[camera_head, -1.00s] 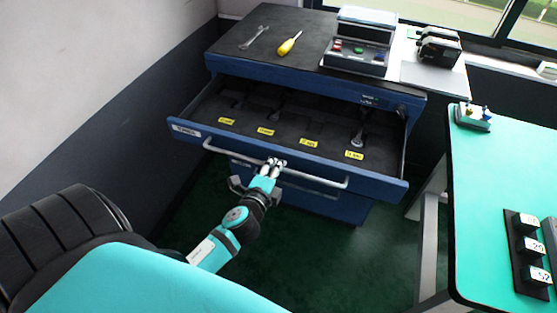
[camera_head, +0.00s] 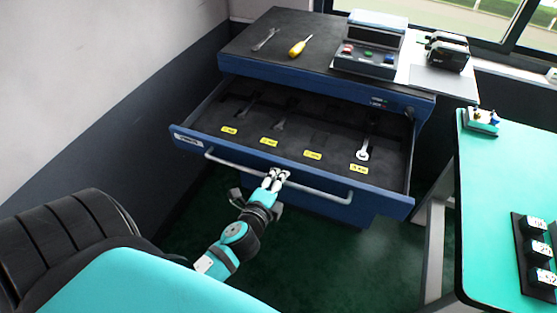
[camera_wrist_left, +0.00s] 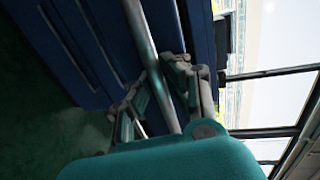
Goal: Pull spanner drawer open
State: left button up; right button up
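The spanner drawer (camera_head: 290,165) is pulled well out of the blue cabinet, and its dark inside is exposed. Spanners lie in it, one (camera_head: 363,151) at the right, above yellow labels. A grey bar handle (camera_head: 320,191) runs along its front. My left gripper (camera_head: 276,176) is at the middle of this handle. In the left wrist view the bar (camera_wrist_left: 151,55) passes between the two fingers of my left gripper (camera_wrist_left: 160,82), which are closed around it. My right gripper is not in view.
A loose spanner (camera_head: 265,39), a yellow screwdriver (camera_head: 300,46) and a button box (camera_head: 366,62) are on the cabinet top (camera_head: 285,25). A turquoise table (camera_head: 500,180) stands at the right. Green floor is clear below the drawer.

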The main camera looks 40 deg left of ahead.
pick_arm(q)
jog(key=o, duration=0.4)
jog(key=v, duration=1.2)
jog(key=s+d+f+n+g+h, duration=0.1)
jog(key=s+d+f+n+g, duration=0.1)
jog(key=f, duration=0.8)
jog(key=s+d+f+n+g+h, duration=0.1)
jog(key=s+d+f+n+g, duration=0.15)
jog(key=f, duration=0.75)
jog(key=s+d+f+n+g+h, duration=0.1)
jog(key=d+f+n+g, duration=0.15)
jog(key=f, duration=0.65)
jog(key=s+a+f+n+g, duration=0.3)
jog(key=s+f+n+g, duration=0.2)
jog(key=s+f, duration=1.4)
jog(key=shift+s+a+n+g+h, duration=0.2)
jog(key=shift+s+n+g+h, duration=0.2)
jog(key=shift+s+g, duration=0.75)
